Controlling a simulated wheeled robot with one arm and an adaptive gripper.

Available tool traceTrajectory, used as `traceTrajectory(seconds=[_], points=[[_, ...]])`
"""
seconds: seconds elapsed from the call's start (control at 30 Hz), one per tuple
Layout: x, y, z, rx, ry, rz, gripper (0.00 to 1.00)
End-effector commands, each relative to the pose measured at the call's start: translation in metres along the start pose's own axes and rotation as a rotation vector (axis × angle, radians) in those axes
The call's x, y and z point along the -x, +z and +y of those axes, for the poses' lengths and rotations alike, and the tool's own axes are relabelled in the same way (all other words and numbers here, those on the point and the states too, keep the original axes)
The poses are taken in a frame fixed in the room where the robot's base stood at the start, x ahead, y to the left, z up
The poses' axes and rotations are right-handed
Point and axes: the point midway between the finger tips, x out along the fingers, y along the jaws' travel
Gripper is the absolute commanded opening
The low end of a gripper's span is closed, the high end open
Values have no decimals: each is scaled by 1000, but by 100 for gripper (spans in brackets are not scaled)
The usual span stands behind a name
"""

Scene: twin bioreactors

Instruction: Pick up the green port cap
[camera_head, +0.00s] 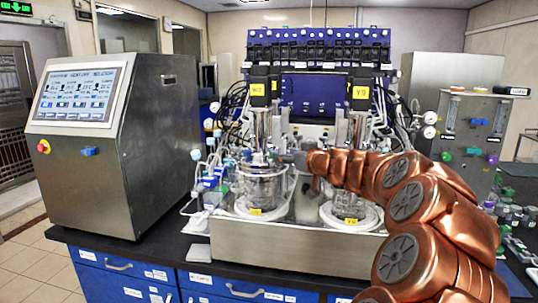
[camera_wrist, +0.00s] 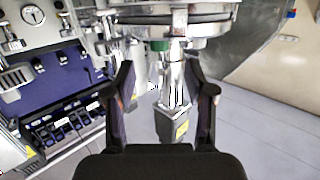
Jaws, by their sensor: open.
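The green port cap (camera_wrist: 159,45) shows in the wrist view as a small green piece under a round steel plate, beside a shiny metal column. My gripper (camera_wrist: 162,78) is open, with its two dark fingers spread to the left and right. The cap lies between the lines of the fingers, a little beyond their tips, and nothing is held. In the head view, my copper arm reaches left to the bioreactors, and my gripper (camera_head: 291,158) is small and partly lost among the fittings near the left vessel (camera_head: 262,187). I cannot make out the cap in that view.
In the head view, a second vessel (camera_head: 346,213) stands under my arm. A large steel console (camera_head: 150,140) is at left, and a steel panel with coloured knobs (camera_head: 460,125) at right. Tubes and cables crowd the vessels. The bench front has blue drawers (camera_head: 228,285).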

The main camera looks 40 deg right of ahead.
Motion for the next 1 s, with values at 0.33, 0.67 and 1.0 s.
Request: traceTrajectory(seconds=[0.33,0.67,1.0], points=[[-23,-1,6,1,11,1,54],[-59,-4,0,2,7,-2,54],[-76,-1,0,1,6,0,54]])
